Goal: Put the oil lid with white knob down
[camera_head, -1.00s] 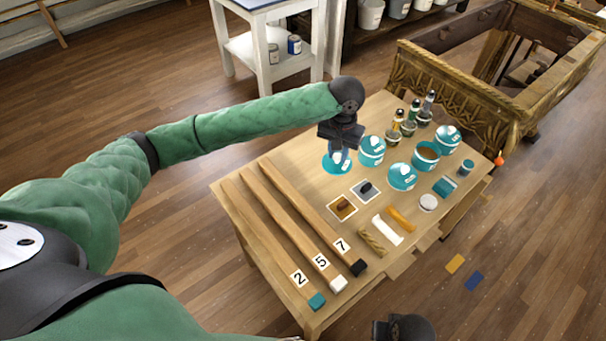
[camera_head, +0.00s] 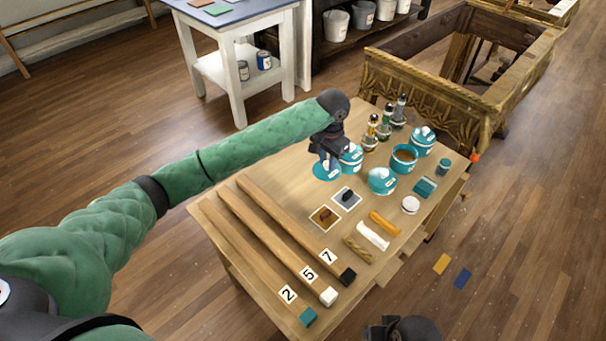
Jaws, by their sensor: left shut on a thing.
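My left gripper (camera_head: 328,159) points down and is shut on the white knob of a flat teal lid, the oil lid (camera_head: 324,174). The lid is level and at or just above the wooden table top (camera_head: 284,172), over its back left part; I cannot tell whether it touches. The knob is mostly hidden by the fingers. A lidded teal pot (camera_head: 352,160) stands close to the right of the lid, partly hidden by the gripper. An open teal pot with brown contents (camera_head: 404,158) stands farther right. A dark part of my right arm shows at the bottom edge; its jaws are not clear.
Two more lidded teal pots (camera_head: 382,181) (camera_head: 423,140) and several bottles (camera_head: 384,128) stand on the table's right side. Two small cards (camera_head: 324,218) (camera_head: 346,199) lie in front of the lid. Three numbered wooden bars (camera_head: 262,246) lie on the left. A gilt console (camera_head: 425,95) stands behind.

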